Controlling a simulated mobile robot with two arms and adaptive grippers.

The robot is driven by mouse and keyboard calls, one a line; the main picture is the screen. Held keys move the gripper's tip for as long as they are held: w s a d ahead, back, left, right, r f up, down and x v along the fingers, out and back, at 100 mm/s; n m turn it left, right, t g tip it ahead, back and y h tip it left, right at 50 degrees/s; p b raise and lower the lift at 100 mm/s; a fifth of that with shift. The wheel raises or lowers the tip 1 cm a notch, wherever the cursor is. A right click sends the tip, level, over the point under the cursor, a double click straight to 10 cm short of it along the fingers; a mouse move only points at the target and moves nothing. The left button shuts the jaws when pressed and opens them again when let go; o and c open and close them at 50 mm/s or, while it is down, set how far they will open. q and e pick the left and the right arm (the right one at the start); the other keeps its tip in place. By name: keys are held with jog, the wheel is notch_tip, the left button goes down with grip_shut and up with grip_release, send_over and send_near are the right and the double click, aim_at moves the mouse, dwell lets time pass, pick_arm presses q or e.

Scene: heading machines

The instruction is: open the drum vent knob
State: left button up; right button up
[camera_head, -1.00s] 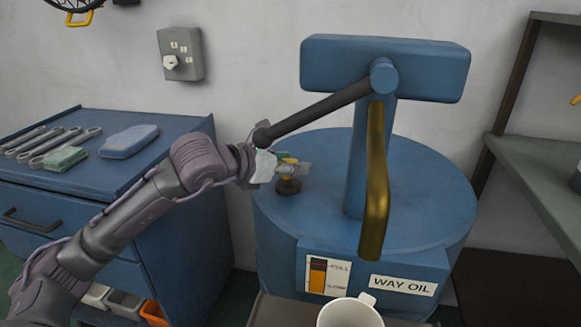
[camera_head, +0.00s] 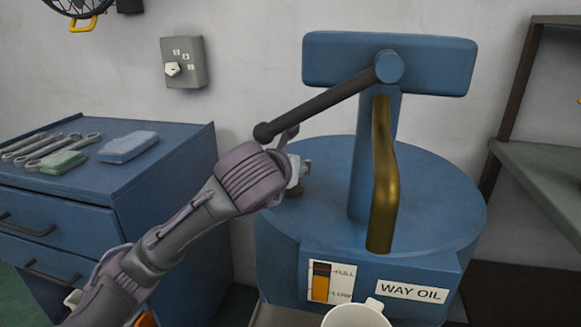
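The blue way oil drum (camera_head: 430,205) stands right of centre with a pump head, a dark crank lever (camera_head: 325,108) and a brass spout on top. The vent knob (camera_head: 295,192) is at the left of the drum's top; only a small brownish part shows behind my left arm. My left gripper (camera_head: 303,176) is at the knob, and my wrist hides most of it. I cannot tell whether its fingers are open or shut, or touching the knob. My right gripper is not in view.
The crank lever's end hangs close above my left wrist. A white mug (camera_head: 355,314) stands below the spout. A blue tool cabinet (camera_head: 180,165) with wrenches and cloths is at the left. A grey shelf (camera_head: 540,175) stands at the right.

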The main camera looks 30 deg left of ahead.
pick_arm(q)
jog(key=shift+f, duration=0.15)
jog(key=o, duration=1.2)
